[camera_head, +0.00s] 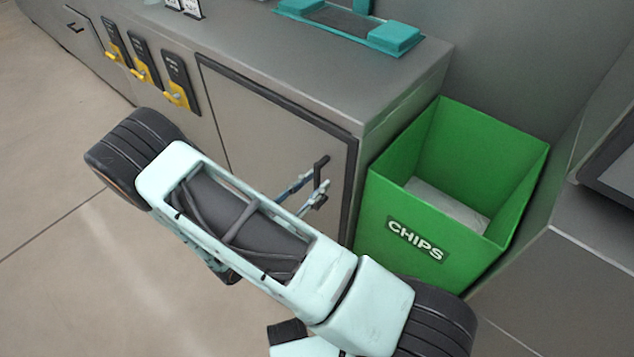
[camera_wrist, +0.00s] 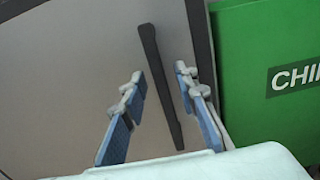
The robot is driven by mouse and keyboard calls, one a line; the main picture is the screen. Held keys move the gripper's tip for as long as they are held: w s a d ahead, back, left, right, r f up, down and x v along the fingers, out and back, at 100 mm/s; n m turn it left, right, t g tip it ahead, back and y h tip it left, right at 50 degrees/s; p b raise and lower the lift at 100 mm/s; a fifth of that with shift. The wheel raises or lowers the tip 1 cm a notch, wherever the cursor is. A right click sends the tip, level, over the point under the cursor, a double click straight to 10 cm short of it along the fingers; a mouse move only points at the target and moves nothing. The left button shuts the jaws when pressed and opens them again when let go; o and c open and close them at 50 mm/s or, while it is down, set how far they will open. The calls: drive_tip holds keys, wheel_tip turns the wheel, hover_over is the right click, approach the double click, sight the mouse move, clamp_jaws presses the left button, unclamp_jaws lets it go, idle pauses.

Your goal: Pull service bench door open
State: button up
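The service bench door (camera_head: 265,140) is a grey panel with a dark frame and looks shut. Its dark vertical bar handle (camera_head: 320,172) is near the right edge. In the wrist view the handle (camera_wrist: 160,85) runs slightly tilted down the middle of the door (camera_wrist: 75,85). My gripper (camera_head: 312,188) is at the handle, partly hidden behind my arm. In the wrist view my gripper (camera_wrist: 158,85) is open, with one blue-padded finger on each side of the handle. Gaps show between both fingers and the handle, and no grip on it is visible.
A green CHIPS bin (camera_head: 410,235) stands directly right of the door; it also shows in the wrist view (camera_wrist: 265,45). Yellow levers (camera_head: 145,75) are on the bench front to the left. A teal fixture (camera_head: 350,22) is on the bench top. The floor (camera_head: 75,235) at left is clear.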

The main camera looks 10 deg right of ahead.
drive_tip(key=shift+w+d, duration=0.35)
drive_tip(key=shift+d, duration=0.2)
clamp_jaws()
